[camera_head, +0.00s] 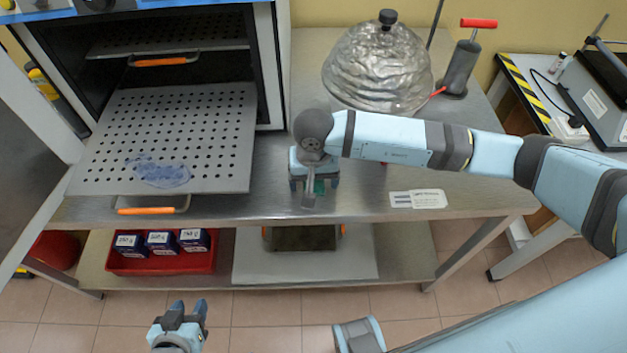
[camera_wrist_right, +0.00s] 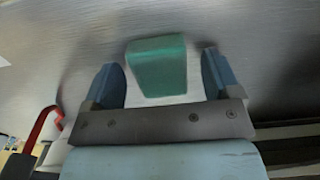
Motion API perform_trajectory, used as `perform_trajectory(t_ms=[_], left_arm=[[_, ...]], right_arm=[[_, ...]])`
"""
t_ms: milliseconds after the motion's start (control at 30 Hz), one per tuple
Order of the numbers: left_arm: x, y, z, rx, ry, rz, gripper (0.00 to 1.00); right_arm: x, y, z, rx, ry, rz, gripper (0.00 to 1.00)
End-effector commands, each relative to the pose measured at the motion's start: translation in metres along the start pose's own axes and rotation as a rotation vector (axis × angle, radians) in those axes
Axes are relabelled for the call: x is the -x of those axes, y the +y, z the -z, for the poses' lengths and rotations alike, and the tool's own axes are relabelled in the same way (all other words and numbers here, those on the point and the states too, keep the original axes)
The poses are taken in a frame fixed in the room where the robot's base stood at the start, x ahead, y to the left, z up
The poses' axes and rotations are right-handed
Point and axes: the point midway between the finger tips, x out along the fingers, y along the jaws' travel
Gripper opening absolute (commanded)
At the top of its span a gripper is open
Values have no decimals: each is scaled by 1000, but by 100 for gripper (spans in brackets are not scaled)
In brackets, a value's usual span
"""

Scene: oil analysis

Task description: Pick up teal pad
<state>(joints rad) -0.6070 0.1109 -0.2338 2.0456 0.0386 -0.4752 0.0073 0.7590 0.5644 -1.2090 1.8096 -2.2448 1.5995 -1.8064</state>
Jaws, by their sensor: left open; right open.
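The teal pad (camera_wrist_right: 157,67) lies on the metal table top in the right wrist view, between the two fingertips of my right gripper (camera_wrist_right: 163,77). The fingers are apart, one on each side of it, with a gap to each. In the head view only a small part of the teal pad (camera_head: 319,187) shows beneath my right gripper (camera_head: 313,186), which is low over the table near its front edge. My left gripper (camera_head: 188,308) is open and empty, in front of the table at the lower left.
An open oven with a perforated tray (camera_head: 225,150) and a blue cloth (camera_head: 158,172) is on the left. A dome-shaped silver cover (camera_head: 377,65) and a red-handled tool (camera_head: 463,65) stand behind my right arm. A red bin (camera_head: 165,262) sits on the lower shelf (camera_head: 390,255).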

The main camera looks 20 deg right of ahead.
Motion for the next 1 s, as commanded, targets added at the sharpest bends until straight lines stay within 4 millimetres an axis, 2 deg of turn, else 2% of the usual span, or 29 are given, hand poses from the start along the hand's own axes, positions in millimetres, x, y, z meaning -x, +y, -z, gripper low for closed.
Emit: perform_trajectory(t_ms=[133,300,367,767,867,1000], left_arm=[[0,-1,0,-3,0,0,43],[0,-2,-1,-10,-2,0,43],[1,-3,-1,-12,-2,0,43],[0,-4,0,-16,-1,0,43],[0,-4,0,-12,0,1,43],[-1,-2,1,-5,2,1,43]], right_arm=[[0,0,0,0,0,0,81],[0,0,0,0,0,0,42],[0,0,0,0,0,0,30],[6,0,0,0,1,0,30],[16,0,1,0,2,0,30],[41,0,1,1,4,1,30]])
